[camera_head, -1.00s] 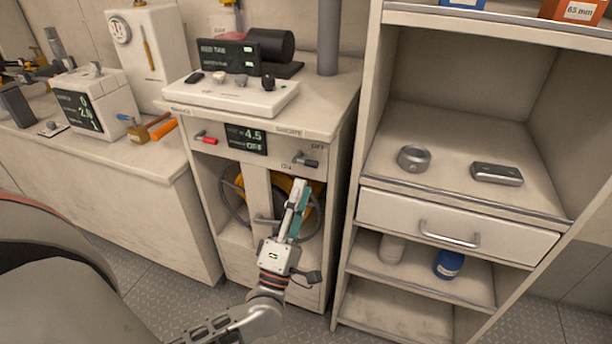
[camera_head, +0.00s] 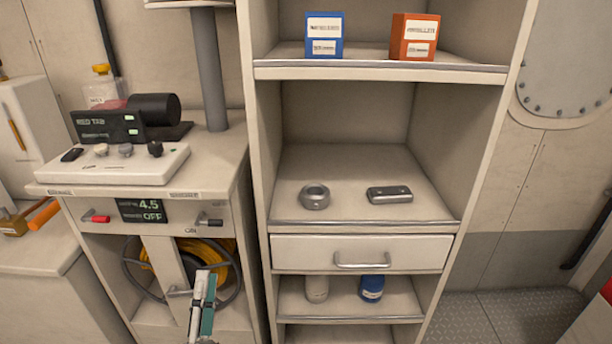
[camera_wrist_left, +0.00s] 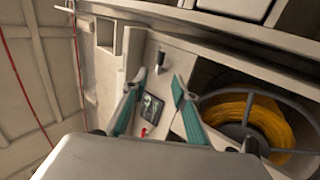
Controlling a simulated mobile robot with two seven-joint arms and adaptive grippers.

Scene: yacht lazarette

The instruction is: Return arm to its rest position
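My left gripper (camera_head: 204,280) reaches up from the bottom of the head view, in front of the open bay of the cabinet (camera_head: 160,260) with the yellow hose reel (camera_head: 203,258). Its teal-padded fingers look close together from here, as they are seen nearly edge on. In the left wrist view the two fingers (camera_wrist_left: 159,78) stand apart with nothing between them. Past them are the cabinet's front panel, with a small dark display (camera_wrist_left: 151,108), and the yellow coil (camera_wrist_left: 250,122) on the right. Most of my left arm is below the head view. My right gripper is not in view.
A shelf unit stands right of the cabinet, with a grey ring (camera_head: 315,196), a dark flat case (camera_head: 389,195) and a closed drawer (camera_head: 362,254). Blue (camera_head: 324,36) and orange (camera_head: 414,38) boxes sit above. Bare floor (camera_head: 520,312) shows at lower right.

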